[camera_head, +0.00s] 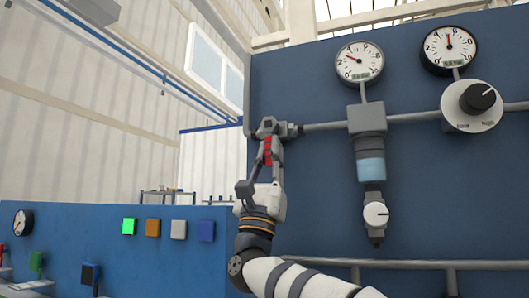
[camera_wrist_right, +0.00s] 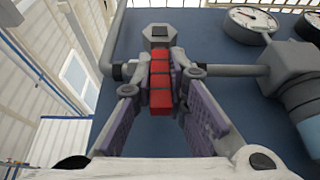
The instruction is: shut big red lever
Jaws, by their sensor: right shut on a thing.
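The big red lever (camera_head: 267,148) hangs down from a grey valve (camera_head: 268,127) on the horizontal pipe of the blue wall panel. The lever lies roughly crosswise to that pipe. My right gripper (camera_head: 266,160) reaches up from below and is shut on the lever. In the right wrist view the segmented red lever (camera_wrist_right: 160,85) lies between both fingers of my right gripper (camera_wrist_right: 163,72), with the valve (camera_wrist_right: 159,36) beyond it. Part of the lever is hidden by the fingers in the head view. My left gripper is not in view.
Right of the valve, a grey and light-blue filter unit (camera_head: 370,168) hangs from the pipe (camera_head: 322,127). A big round knob (camera_head: 472,106) and two gauges, left (camera_head: 360,62) and right (camera_head: 449,48), are farther right and above. A low blue panel (camera_head: 170,262) with coloured squares stands at left.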

